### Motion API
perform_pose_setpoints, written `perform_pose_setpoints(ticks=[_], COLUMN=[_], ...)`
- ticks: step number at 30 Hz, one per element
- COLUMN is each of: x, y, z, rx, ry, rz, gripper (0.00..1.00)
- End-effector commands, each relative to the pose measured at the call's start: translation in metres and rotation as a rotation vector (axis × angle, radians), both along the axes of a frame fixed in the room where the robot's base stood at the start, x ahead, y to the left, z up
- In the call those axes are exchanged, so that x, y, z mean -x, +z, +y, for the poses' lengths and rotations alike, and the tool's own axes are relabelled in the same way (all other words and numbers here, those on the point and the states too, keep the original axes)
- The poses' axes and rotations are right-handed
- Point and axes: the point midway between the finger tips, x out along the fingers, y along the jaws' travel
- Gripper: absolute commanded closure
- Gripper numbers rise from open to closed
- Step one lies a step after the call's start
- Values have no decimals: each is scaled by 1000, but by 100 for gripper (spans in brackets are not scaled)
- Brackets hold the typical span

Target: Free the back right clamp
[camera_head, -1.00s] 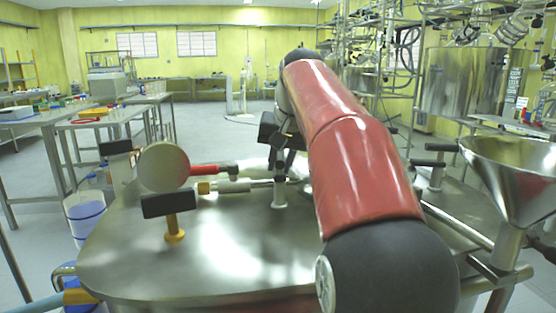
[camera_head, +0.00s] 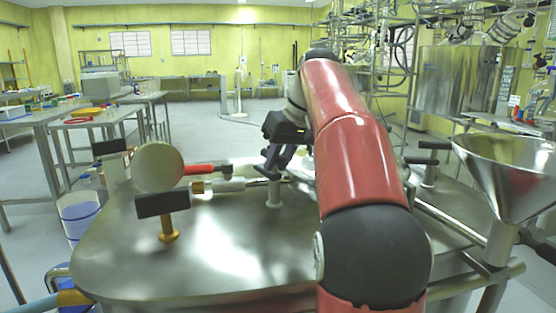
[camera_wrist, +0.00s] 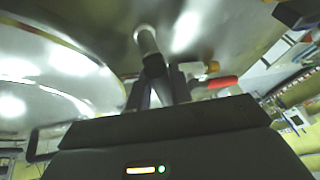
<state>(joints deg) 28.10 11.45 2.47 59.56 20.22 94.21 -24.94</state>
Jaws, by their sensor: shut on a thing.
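The back right clamp is a short metal post (camera_head: 275,192) with a dark top, standing behind the middle of the steel lid (camera_head: 225,270). In the wrist view its post (camera_wrist: 147,42) runs up to a dark handle end (camera_wrist: 154,67) at the fingers. My gripper (camera_head: 274,158) is over the post, fingers down, and shut on the handle. It also shows in the wrist view (camera_wrist: 160,90). The fingers hide most of the handle, and I cannot tell how far it is turned.
A front left clamp (camera_head: 168,220) has a brass post and black bar. Another clamp (camera_head: 112,155) stands back left, and one (camera_head: 430,160) right of my arm. A red-handled valve (camera_head: 207,169) and round gauge (camera_head: 158,167) lie left. A steel funnel (camera_head: 510,170) stands right.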

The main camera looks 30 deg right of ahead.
Motion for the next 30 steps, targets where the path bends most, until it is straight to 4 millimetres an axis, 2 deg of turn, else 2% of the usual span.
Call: perform_pose_setpoints(ticks=[11, 12, 16, 25, 30], x=[0, 0, 0, 0, 5], y=[0, 0, 0, 1, 16], z=[2, 2, 1, 0, -4], rx=[-4, -4, -3, -1, 0], ry=[5, 5, 5, 3, 2], rz=[1, 1, 1, 2, -2], gripper=[100, 75, 58, 58, 58])
